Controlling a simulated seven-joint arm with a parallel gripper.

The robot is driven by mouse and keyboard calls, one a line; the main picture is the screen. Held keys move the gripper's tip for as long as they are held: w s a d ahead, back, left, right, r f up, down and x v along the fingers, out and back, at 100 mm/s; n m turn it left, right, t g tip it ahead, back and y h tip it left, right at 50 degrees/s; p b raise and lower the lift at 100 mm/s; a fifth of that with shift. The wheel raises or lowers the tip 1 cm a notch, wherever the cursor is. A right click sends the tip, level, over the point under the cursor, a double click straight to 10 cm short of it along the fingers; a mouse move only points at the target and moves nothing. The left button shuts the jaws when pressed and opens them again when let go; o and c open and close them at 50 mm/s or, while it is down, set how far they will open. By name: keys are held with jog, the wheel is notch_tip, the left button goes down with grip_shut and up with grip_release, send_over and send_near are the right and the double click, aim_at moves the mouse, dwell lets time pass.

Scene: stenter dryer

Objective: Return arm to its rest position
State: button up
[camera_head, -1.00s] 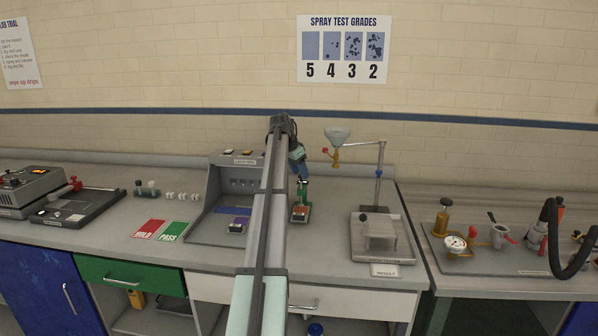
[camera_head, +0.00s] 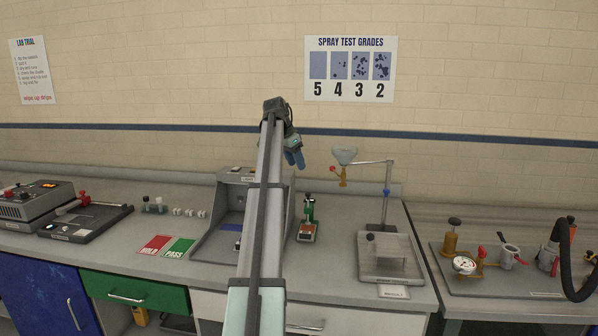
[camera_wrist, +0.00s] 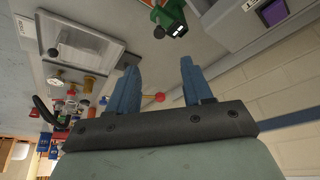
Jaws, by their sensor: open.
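My gripper (camera_head: 294,158) has blue fingers and is raised above the bench, in front of the back wall. In the wrist view, the two fingers of my gripper (camera_wrist: 160,88) stand apart with nothing held between them. My arm crosses the middle of the head view and hides part of the grey booth.
A grey booth (camera_head: 212,232) stands behind my arm. A funnel on a stand (camera_head: 387,195) rises close by on the right. Red HOLD (camera_head: 155,245) and green PASS (camera_head: 180,248) cards lie left. The air above the bench is mostly clear.

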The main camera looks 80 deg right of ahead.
jog(key=shift+w+a+r, duration=0.15)
jog(key=shift+r, duration=0.35)
